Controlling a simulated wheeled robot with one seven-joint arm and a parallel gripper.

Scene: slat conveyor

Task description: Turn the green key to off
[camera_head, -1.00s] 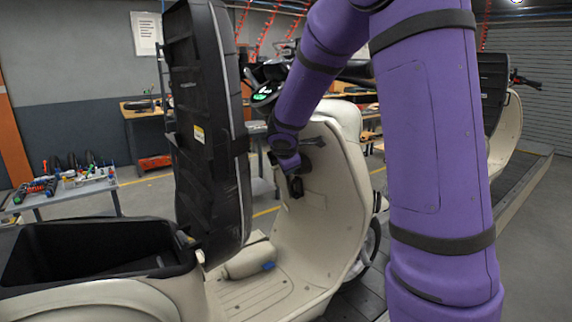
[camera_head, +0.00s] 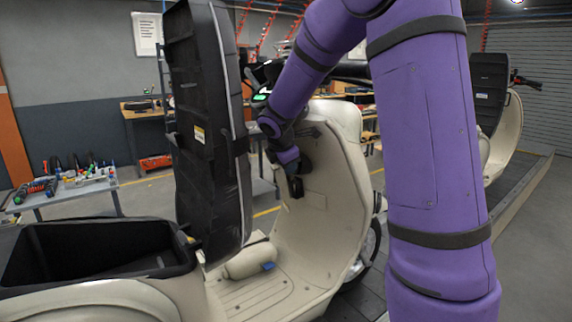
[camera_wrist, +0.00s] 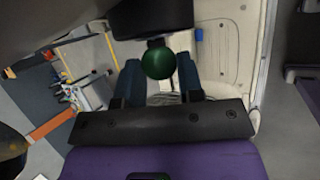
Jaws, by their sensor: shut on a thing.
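The green key (camera_wrist: 158,64) shows in the wrist view as a round green knob on a dark stem under a black housing (camera_wrist: 152,18). My gripper (camera_wrist: 159,72) has its two blue fingers on either side of the knob and is shut on it. In the head view my gripper (camera_head: 296,184) is at the inner face of the cream scooter's front shield (camera_head: 325,225). The key is hidden there by my wrist, and its turn angle cannot be told from the round knob.
The raised black seat (camera_head: 208,130) stands close left of my forearm. The open black storage bin (camera_head: 95,250) is at lower left. Handlebars (camera_head: 350,70) lie behind my arm.

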